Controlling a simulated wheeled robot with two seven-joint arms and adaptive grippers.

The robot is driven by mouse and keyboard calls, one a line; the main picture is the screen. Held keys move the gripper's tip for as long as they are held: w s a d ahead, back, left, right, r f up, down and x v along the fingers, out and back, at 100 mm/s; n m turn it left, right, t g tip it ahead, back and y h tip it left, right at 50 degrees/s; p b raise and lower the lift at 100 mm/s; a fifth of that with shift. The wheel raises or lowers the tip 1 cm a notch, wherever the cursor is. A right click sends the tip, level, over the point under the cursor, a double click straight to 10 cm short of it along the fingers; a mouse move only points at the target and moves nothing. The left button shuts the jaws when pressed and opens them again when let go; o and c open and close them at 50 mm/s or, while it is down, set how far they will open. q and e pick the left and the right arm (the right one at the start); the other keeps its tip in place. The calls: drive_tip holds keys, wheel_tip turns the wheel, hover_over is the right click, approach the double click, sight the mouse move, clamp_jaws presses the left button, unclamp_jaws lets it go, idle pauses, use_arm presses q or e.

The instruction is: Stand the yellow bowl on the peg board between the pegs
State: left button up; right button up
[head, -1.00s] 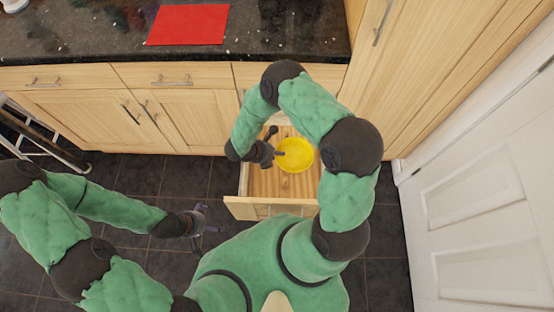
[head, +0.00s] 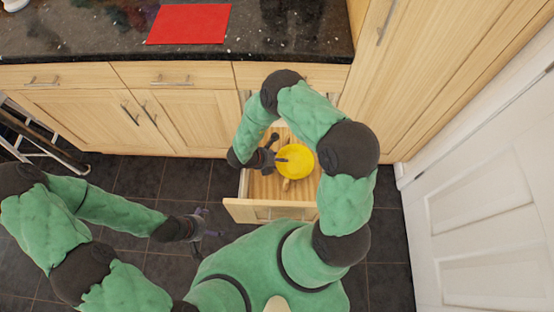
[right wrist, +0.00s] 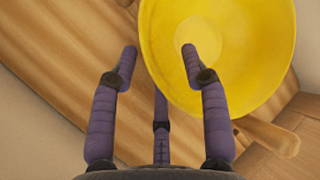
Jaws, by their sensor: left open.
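The yellow bowl (head: 300,158) is in the open drawer, its hollow side facing up. My right gripper (head: 276,159) is at its left rim. In the right wrist view the fingers of the right gripper (right wrist: 160,58) stand apart, one over the inside of the bowl (right wrist: 262,45) and one outside its rim. A rounded wooden piece (right wrist: 268,136) shows just past the bowl's edge; I cannot tell whether it belongs to the peg board. No other pegs can be made out. My left gripper (head: 208,224) is open and empty over the floor, left of the drawer.
The wooden drawer (head: 245,207) is pulled out below the dark granite counter (head: 270,35). A red sheet (head: 188,24) lies on the counter. A tall wooden cupboard (head: 440,70) and a white door (head: 480,210) stand to the right. Dark tiled floor (head: 135,178) is free at the left.

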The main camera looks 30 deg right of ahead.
drive_tip(key=shift+r, duration=0.1)
drive_tip(key=shift+a+r+p, duration=0.2)
drive_tip(key=shift+r+p, duration=0.1)
drive_tip(key=p+v, duration=0.5)
drive_tip(key=v, duration=0.6)
drive_tip(key=shift+a, duration=0.15)
drive_tip(key=shift+r, duration=0.15)
